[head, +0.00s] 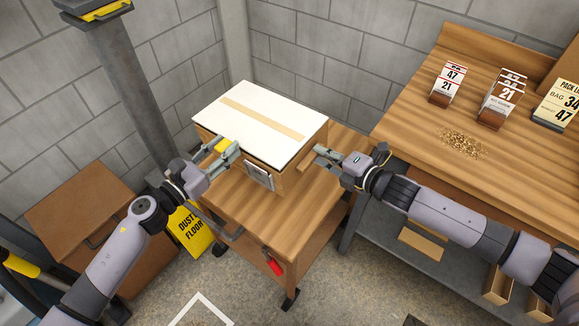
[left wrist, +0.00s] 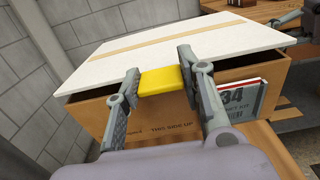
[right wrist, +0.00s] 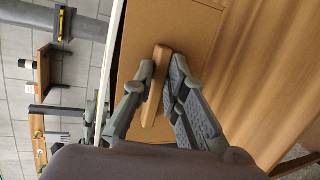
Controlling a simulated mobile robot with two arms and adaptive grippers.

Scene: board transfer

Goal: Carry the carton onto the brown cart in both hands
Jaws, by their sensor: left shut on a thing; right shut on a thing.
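The brown carton (head: 288,178) has a white top (head: 262,118) with a tan strip, and is over the brown cart's wooden top (head: 232,198). I cannot tell whether its base touches the cart. My left gripper (head: 232,152) is shut on a yellow handle (left wrist: 163,82) at the carton's near side. My right gripper (head: 322,157) is shut on a wooden handle (right wrist: 157,85) on the carton's right side. The carton's brown wall (left wrist: 165,120) shows in the left wrist view, with printing on it. The carton's far sides are hidden.
A wooden workbench (head: 420,125) with cards and a small grain pile stands right of the cart. A brown cabinet (head: 85,215) and a yellow floor sign (head: 190,232) are at left. Block walls close off the back. A red handle (head: 273,265) hangs at the cart's front.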

